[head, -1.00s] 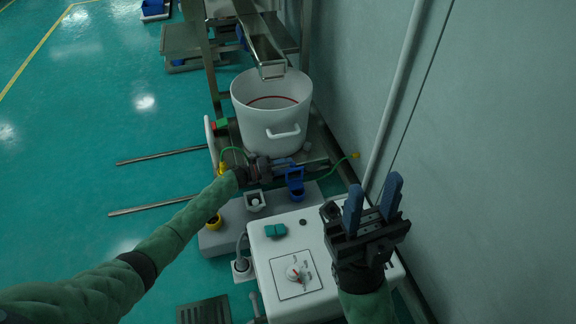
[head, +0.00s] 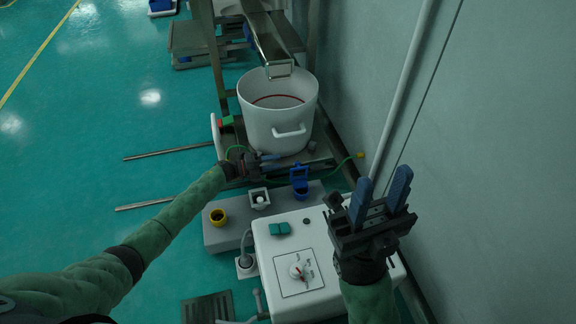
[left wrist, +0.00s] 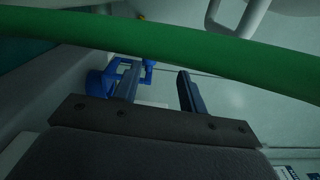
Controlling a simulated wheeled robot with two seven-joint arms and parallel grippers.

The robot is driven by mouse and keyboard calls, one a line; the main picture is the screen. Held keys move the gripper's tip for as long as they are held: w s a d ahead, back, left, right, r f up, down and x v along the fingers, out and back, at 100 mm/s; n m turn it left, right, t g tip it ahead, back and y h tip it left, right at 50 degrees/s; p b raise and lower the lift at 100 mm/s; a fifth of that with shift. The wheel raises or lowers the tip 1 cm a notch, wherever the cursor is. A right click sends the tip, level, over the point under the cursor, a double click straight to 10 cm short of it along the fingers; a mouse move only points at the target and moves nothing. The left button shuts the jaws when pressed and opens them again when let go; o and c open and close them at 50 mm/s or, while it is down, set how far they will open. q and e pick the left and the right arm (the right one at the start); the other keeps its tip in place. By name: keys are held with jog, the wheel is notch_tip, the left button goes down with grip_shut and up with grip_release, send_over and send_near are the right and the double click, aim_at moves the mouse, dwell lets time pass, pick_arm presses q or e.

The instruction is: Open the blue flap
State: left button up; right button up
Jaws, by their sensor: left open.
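The blue flap (head: 299,171) belongs to a small blue housing (head: 300,191) on the grey base, behind the white control box. It appears raised, standing up from the housing. My left gripper (head: 277,161) is open and empty, to the upper left of the flap and apart from it in the head view. In the left wrist view, blue parts (left wrist: 103,82) show beyond and left of my left gripper (left wrist: 158,78); the left finger partly covers them. My right gripper (head: 383,181) is open and empty above the right side of the white box.
A green cable (left wrist: 170,48) crosses close in front of the left wrist camera. A white bucket (head: 278,120) stands behind the left gripper. The wall (head: 490,170) bounds the right.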

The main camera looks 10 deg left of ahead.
aim_at(297, 164)
pick_arm(q)
jog(key=d, duration=0.2)
jog(key=w+d+f+b, duration=0.1)
jog(key=d, duration=0.5)
jog(key=shift+w+d+f+b, duration=0.25)
jog(key=shift+w+f+b, duration=0.1)
jog(key=shift+w+f, duration=0.05)
jog(key=shift+w+d, duration=0.15)
jog(key=shift+d, duration=0.2)
grip_shut()
